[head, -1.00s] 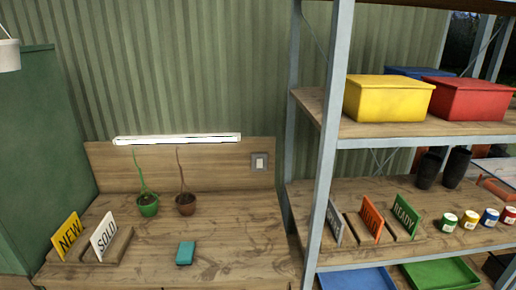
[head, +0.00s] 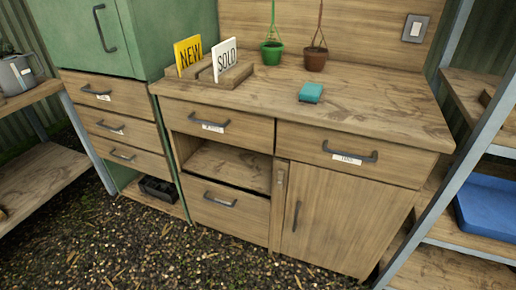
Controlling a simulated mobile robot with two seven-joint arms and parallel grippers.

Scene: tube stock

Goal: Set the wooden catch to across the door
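The wooden catch (head: 280,178) is a small upright piece on the narrow post left of the cupboard door. It looks vertical, along the post and not across the door, though it is small in the head view. The wooden door (head: 342,218) is shut, at the lower right of the workbench, with a dark vertical handle (head: 297,215) near its left edge. Neither of my grippers is in view.
Above the door is a labelled drawer (head: 348,155); left of the post are an open compartment (head: 228,166) and another drawer (head: 228,203). A green cabinet (head: 98,38) stands left, a metal-framed shelf (head: 470,165) right. Gravel floor (head: 165,245) in front looks clear.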

